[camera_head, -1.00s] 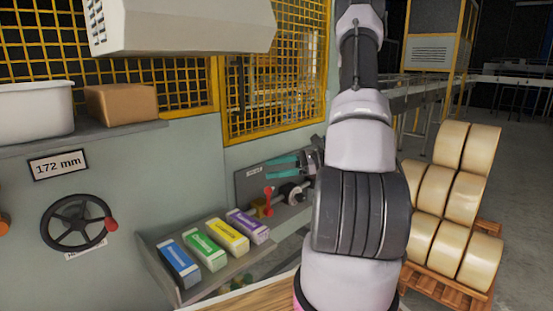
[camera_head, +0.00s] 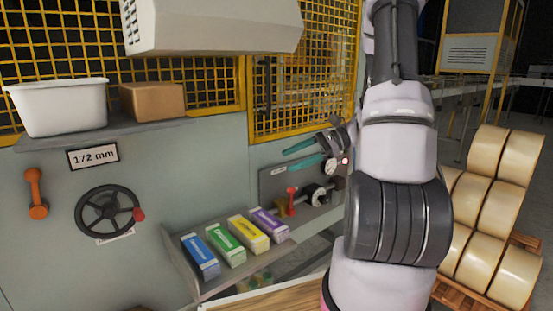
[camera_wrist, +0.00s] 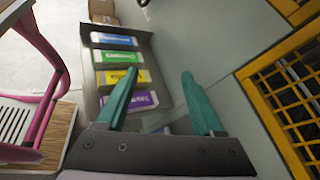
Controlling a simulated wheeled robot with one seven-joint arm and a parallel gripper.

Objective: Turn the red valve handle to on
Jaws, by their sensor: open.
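The red valve handle (camera_head: 292,200) stands roughly upright on a small brass valve (camera_head: 281,208) mounted on a grey panel (camera_head: 268,185) low on the machine wall. My gripper (camera_head: 289,160) is open and empty, its two teal fingers pointing left above the handle and apart from it in the head view. In the wrist view my gripper (camera_wrist: 158,73) shows its fingers spread, with nothing between them but the wall and shelf behind. The handle does not show in the wrist view.
A sloped shelf with blue (camera_head: 200,257), green (camera_head: 226,242), yellow (camera_head: 249,234) and purple (camera_head: 270,224) boxes lies left of the valve. A black handwheel (camera_head: 108,212) and an orange lever (camera_head: 36,193) are farther left. A grey-black fitting (camera_head: 316,195) sits just right of the handle.

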